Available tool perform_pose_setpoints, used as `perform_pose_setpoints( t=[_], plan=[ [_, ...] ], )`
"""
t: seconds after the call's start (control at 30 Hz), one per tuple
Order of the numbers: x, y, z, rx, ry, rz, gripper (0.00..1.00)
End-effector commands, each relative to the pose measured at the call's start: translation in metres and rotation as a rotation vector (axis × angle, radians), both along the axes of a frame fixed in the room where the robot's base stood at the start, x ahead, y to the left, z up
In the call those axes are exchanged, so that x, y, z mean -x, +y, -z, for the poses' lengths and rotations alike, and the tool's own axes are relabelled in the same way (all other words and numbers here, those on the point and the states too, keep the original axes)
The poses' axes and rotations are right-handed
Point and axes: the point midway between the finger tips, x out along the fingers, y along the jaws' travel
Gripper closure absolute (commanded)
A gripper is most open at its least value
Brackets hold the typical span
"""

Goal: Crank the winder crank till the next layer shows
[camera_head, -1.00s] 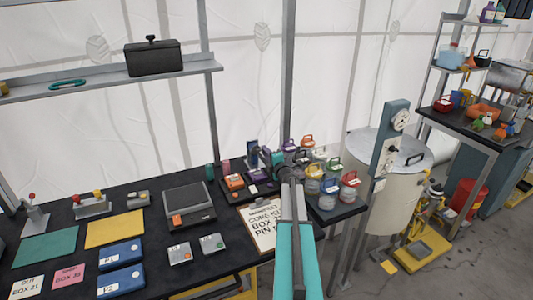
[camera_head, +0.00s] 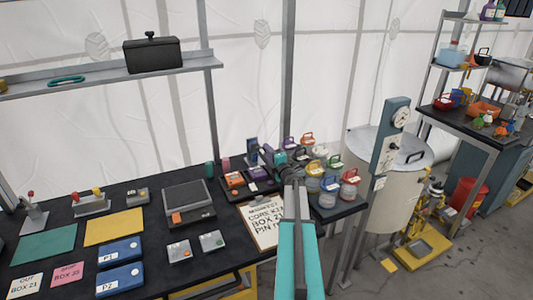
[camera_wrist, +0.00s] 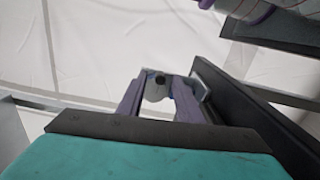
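My teal and dark grey arm reaches over the right end of the bench in the head view, with my gripper (camera_head: 267,153) low beside a small dark blue upright device (camera_head: 251,149). I cannot make out a crank or any layer for certain there; my arm and gripper cover part of that area. In the wrist view two purple-tinted fingers (camera_wrist: 158,98) stand apart. A grey-blue rounded piece (camera_wrist: 157,84) with a dark round spot shows between their far ends. I cannot tell whether the fingers touch it.
A stand of lidded jars (camera_head: 330,185) is right of my gripper, and a tall gauge post (camera_head: 390,138) stands by a large drum (camera_head: 382,205). A clipboard (camera_head: 263,226) lies in front. A scale-like device (camera_head: 187,203) and blue boxes (camera_head: 120,252) are left.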

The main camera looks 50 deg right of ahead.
Motion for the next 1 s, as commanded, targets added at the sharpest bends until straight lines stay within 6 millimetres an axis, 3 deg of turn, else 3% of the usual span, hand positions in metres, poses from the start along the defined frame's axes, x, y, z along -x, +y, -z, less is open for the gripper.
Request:
perform_pose_setpoints(
  t=[1.0],
  plan=[
    [0.095,0.039,0.000,0.001,0.000,0.001,0.68]
  ],
)
